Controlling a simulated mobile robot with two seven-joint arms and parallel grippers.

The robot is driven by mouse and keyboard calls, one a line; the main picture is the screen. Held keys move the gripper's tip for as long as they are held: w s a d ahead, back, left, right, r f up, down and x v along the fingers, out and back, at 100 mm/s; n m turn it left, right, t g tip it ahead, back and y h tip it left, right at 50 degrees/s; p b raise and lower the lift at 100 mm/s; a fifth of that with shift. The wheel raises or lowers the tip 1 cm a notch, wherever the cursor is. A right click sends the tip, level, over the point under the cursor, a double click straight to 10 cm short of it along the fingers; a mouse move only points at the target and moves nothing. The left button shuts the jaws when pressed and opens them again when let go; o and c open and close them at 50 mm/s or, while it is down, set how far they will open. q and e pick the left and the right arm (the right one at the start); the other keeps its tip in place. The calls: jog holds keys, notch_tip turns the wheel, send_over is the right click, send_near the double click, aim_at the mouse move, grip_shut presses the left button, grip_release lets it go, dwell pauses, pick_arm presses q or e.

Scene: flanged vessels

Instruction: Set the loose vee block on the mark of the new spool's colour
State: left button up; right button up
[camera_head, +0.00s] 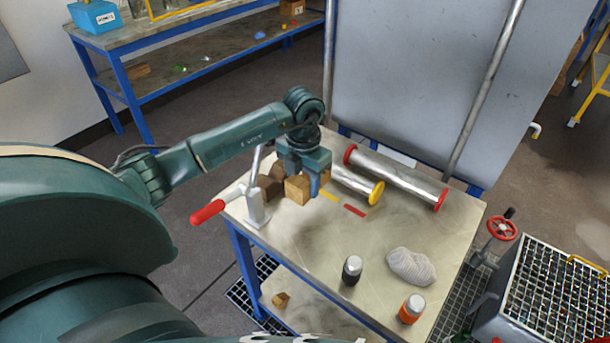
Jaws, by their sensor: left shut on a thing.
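My left gripper (311,180) points down over the left part of the bench. It is shut on a tan wooden vee block (296,191), partly hidden by the fingers. I cannot tell whether the block touches the bench top. A yellow mark (331,196) lies just right of the gripper, and a red mark (354,210) lies further right. A metal spool with a yellow end flange (376,193) lies behind the marks, its left end hidden by my gripper. A spool with red end flanges (396,178) lies behind and right of it. My right gripper is not in view.
A toggle clamp with a red handle (208,211) stands left of my gripper, beside a darker brown block (268,188). A black bottle (351,271), an orange bottle (411,309) and a grey cloth (411,266) stand or lie at the front right. The bench centre is clear.

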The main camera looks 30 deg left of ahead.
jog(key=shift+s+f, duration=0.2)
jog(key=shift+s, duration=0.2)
pick_arm(q)
jog(key=shift+a, duration=0.1)
jog(key=shift+f+b, duration=1)
jog(key=shift+f, duration=0.2)
notch_tip(320, 180, down, 3)
jog(key=shift+f+b, duration=0.1)
jog(key=shift+b, duration=1.1)
jog(key=shift+f, duration=0.35)
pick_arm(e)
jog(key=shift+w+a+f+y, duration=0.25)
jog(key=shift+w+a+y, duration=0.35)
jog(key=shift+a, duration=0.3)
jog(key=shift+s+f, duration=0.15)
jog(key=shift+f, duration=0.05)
